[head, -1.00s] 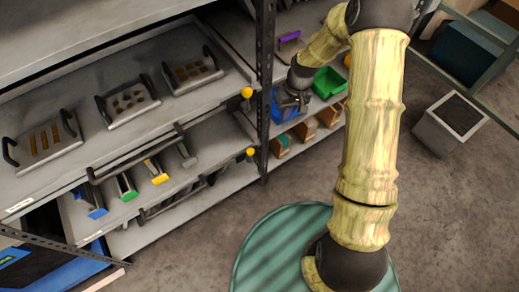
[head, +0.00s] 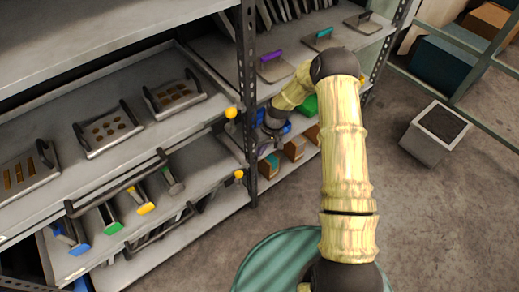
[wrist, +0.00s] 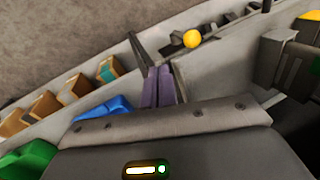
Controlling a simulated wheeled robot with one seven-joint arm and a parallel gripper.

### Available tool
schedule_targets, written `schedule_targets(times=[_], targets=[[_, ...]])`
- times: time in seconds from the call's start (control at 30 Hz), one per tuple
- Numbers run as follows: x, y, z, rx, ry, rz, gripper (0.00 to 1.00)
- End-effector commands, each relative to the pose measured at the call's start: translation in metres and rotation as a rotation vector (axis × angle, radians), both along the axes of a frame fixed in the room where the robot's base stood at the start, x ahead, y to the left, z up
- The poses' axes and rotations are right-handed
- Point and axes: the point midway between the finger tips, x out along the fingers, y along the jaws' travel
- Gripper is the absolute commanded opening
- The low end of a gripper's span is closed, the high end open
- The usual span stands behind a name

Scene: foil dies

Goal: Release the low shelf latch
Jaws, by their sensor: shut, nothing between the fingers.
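Two round yellow knobs show at the right ends of the left shelves in the head view. The lower knob (head: 239,175) is at the low shelf's front corner, and the upper knob (head: 231,113) is one level above. In the wrist view a yellow knob (wrist: 191,38) stands beyond my fingertips, apart from them; it looks like the lower one. My gripper (wrist: 158,88) is shut and empty, its purple-grey fingers together. In the head view my gripper's end (head: 272,122) is by the right bay, right of the post, with its fingertips not clearly visible.
A dark perforated post (head: 247,80) stands between the bays. Blue bins (wrist: 103,109), a green bin (wrist: 30,160) and cardboard boxes (wrist: 75,88) are near my gripper. The left pull-out shelves hold handled trays (head: 107,128) and coloured tools.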

Motion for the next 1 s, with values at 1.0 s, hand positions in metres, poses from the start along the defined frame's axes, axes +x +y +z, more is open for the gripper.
schedule_targets(times=[1.0], targets=[[-0.023, 0.056, -0.076, 0.000, 0.000, 0.000, 0.00]])
